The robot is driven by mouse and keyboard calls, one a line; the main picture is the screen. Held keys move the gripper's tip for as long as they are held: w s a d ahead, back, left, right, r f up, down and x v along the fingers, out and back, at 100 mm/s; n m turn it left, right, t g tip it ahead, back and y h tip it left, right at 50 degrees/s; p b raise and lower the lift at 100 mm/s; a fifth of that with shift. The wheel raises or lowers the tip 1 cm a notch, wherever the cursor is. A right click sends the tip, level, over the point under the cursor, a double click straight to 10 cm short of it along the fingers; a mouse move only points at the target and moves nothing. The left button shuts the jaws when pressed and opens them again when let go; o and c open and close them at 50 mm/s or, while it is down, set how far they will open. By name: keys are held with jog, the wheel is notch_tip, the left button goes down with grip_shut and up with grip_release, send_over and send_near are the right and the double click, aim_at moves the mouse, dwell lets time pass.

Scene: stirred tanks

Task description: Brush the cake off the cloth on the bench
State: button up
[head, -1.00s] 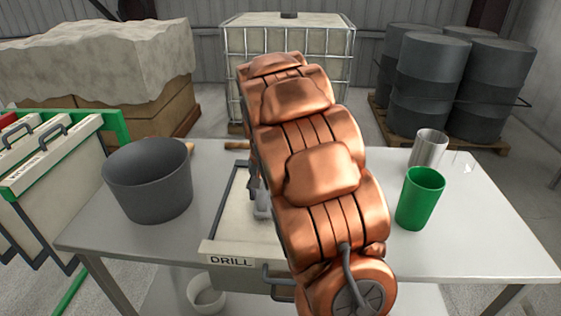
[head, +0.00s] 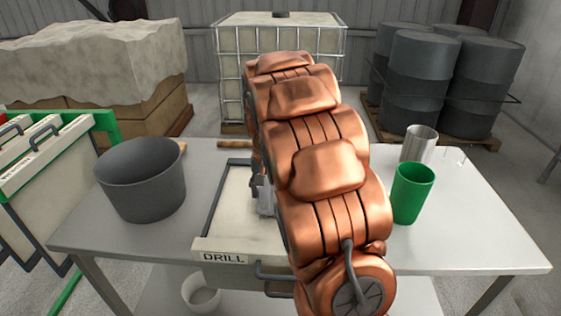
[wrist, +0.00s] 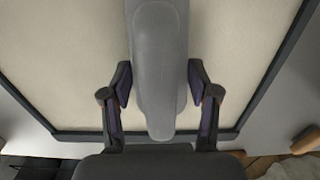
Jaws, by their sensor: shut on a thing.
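A framed plate with a cream cloth (head: 237,187) lies on the bench, its front edge labelled DRILL. In the wrist view the cloth (wrist: 60,60) fills most of the picture inside a dark frame. I cannot pick out separate cake on it. My gripper (wrist: 160,108) is shut on a long grey tool (wrist: 160,60) with a rounded end, one finger on each side. The tool is over the cloth; I cannot tell whether it touches. In the head view my copper arm hides most of the gripper and the cloth's right part; a little of the grey tool (head: 265,198) shows.
A dark grey bucket (head: 142,185) stands left of the plate on the bench (head: 470,225). A green cup (head: 412,193) and a metal beaker (head: 419,145) stand at the right. A white pot (head: 201,293) sits below. The bench's front right is clear.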

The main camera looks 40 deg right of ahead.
jog(key=shift+s+d, duration=0.55)
jog(key=shift+d, duration=0.15)
jog(key=shift+s+d+r, duration=0.15)
jog(key=shift+s+d, duration=0.05)
notch_tip(320, 180, up, 2)
jog(key=shift+a+r, duration=0.1)
jog(key=shift+r, duration=0.15)
jog(key=shift+r+p, duration=0.95)
jog(key=shift+r, duration=1.8)
